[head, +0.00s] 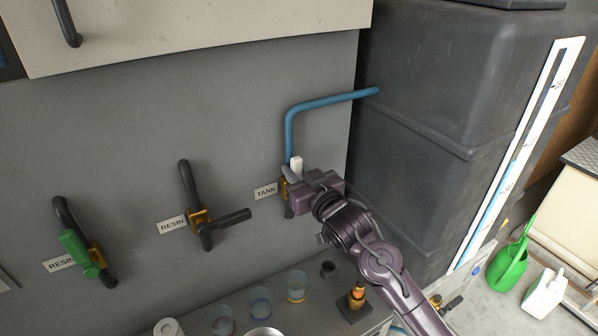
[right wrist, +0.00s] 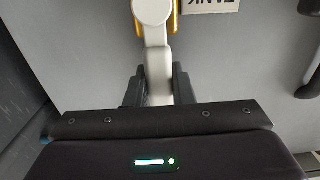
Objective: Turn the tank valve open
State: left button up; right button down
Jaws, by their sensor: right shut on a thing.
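The tank valve (head: 284,190) is a brass body on the grey wall, right of the TANK label (head: 265,191), below a blue pipe. Its white lever (head: 296,162) shows just above my right gripper (head: 296,173). My right gripper is shut on this lever. In the right wrist view the white lever (right wrist: 157,55) runs from the brass valve body (right wrist: 173,22) down between the two dark fingers (right wrist: 158,90). My gripper and wrist hide part of the valve in the head view. My left gripper is not in view.
The blue pipe (head: 330,102) runs to the big dark tank (head: 440,70) on the right. Two RESIN valves, one with a dark lever (head: 233,217) and one with a green lever (head: 75,247), are to the left. Cups (head: 261,301) and a small brass-topped item (head: 356,297) stand below.

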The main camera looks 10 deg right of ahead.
jog(key=shift+f, duration=0.1)
dwell(0.3)
jog(key=c, duration=1.2)
grip_release()
jog(key=shift+c, duration=0.2)
jog(key=b+v, duration=0.2)
jog(key=v, duration=0.5)
jog(key=shift+s+b, duration=0.3)
jog(key=shift+s, duration=0.05)
